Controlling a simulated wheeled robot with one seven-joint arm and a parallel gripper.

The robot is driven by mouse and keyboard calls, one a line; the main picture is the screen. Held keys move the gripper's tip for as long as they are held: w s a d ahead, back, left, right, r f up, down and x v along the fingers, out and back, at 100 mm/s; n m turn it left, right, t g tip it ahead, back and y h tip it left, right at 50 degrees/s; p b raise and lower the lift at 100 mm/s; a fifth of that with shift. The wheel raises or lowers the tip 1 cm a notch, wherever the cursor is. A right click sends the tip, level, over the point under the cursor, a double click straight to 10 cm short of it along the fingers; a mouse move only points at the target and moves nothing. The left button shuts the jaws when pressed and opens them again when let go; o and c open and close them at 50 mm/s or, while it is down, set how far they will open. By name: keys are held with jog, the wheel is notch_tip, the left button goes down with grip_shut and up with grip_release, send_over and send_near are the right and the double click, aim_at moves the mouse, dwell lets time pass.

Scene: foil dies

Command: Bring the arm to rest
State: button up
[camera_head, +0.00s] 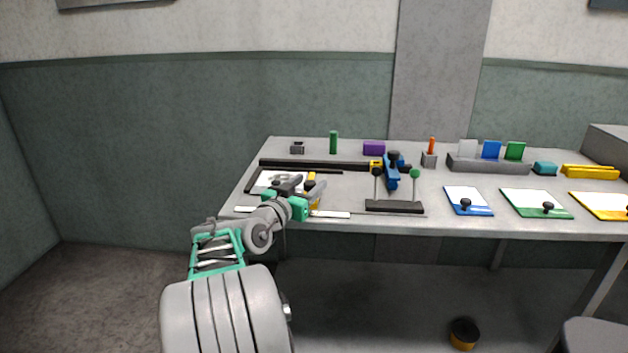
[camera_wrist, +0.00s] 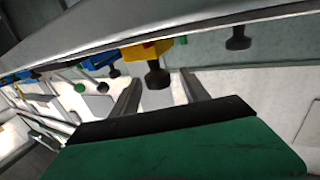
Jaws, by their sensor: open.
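In the head view my arm reaches out over the table's left end. My gripper (camera_head: 290,186) is low over a white sheet in a dark frame (camera_head: 262,180). A yellow piece (camera_head: 312,184) shows just right of it, partly hidden by the arm. In the wrist view my gripper (camera_wrist: 162,84) has its two fingers apart. A yellow piece with a red spot (camera_wrist: 146,49) and a black knob (camera_wrist: 157,77) shows beyond the fingers. The knob appears between them in the picture; I cannot tell how far off it is. I see nothing held.
The grey table (camera_head: 450,178) carries a black stand with green and black knobs (camera_head: 394,206), a blue clamp-like tool (camera_head: 391,172), and knobbed plates such as a blue one (camera_head: 466,196). Small blocks and a card rack (camera_head: 487,165) line the back. Floor left of the table is clear.

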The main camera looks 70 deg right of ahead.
jog(key=a, duration=0.4)
jog(key=shift+w, duration=0.2)
